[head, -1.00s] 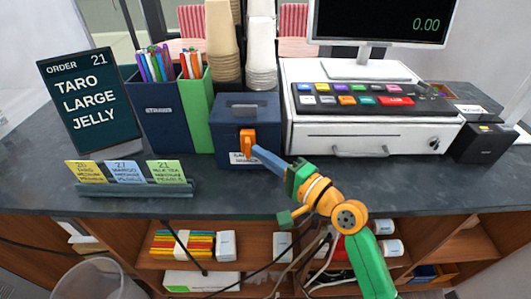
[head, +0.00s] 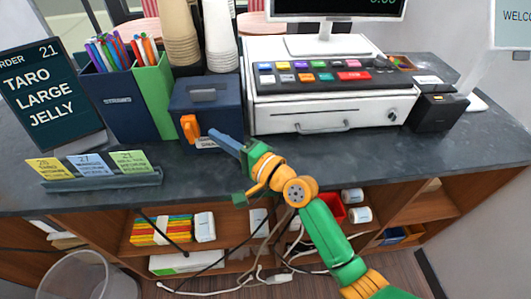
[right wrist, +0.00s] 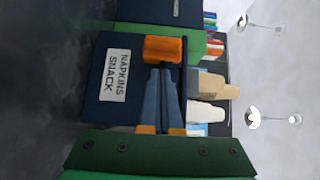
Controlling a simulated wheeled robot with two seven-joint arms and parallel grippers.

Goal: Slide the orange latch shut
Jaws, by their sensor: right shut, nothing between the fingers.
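The orange latch (head: 190,128) is on the front of a dark blue box (head: 228,108), toward the left of that face. It also shows in the right wrist view (right wrist: 163,49), beside the white label (right wrist: 115,75) reading "NAPKINS SNACK". My right gripper (head: 213,134) is shut and empty, with its blue-grey fingertips just right of the latch at the box front. In the right wrist view the fingertips (right wrist: 163,73) point at the latch's near side; I cannot tell whether they touch it. My left gripper is not in view.
The cash register (head: 330,108) stands right of the box. A green holder (head: 153,95) with pens is close on the left, and stacked cups (head: 220,40) are behind. A card rack (head: 100,178) is at the counter's front left. The counter (head: 110,200) in front is largely clear.

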